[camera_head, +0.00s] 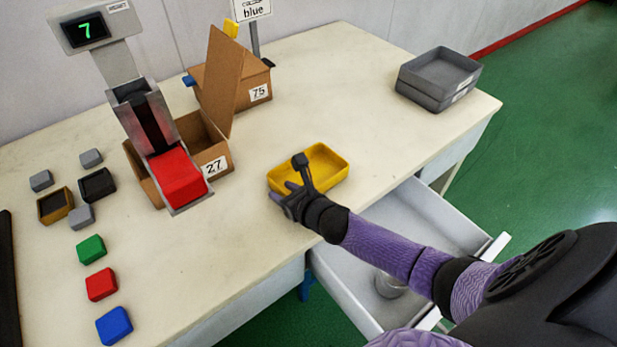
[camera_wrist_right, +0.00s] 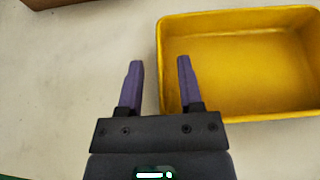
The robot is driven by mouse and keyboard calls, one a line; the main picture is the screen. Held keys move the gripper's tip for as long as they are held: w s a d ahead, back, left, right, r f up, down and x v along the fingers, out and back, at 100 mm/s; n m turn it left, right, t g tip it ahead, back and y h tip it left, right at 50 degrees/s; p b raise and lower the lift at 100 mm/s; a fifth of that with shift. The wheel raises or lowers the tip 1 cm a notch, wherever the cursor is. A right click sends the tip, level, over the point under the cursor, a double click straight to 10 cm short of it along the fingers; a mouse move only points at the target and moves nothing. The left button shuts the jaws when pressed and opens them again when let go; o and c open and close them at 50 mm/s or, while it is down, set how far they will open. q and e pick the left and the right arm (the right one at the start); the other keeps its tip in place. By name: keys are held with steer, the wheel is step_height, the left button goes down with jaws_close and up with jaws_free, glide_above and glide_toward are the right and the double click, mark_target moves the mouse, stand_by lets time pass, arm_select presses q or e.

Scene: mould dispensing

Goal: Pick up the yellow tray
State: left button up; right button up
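The yellow tray (camera_head: 325,163) is empty and lies on the table near its front edge in the head view. My right gripper (camera_head: 284,192) is at the tray's near left corner, and the arm hides part of the tray's near side. In the right wrist view the tray (camera_wrist_right: 245,75) fills the upper right. My left gripper is not in view.
Left of the tray stands a cardboard box marked 27 (camera_head: 213,166) below a dispenser (camera_head: 138,105) with a red chute. A box marked 75 (camera_head: 258,92) stands behind. Grey trays (camera_head: 438,78) are stacked at the back right. An open drawer (camera_head: 400,225) juts out below the table.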

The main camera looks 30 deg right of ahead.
jaws_close()
steer(key=shift+r, duration=0.1)
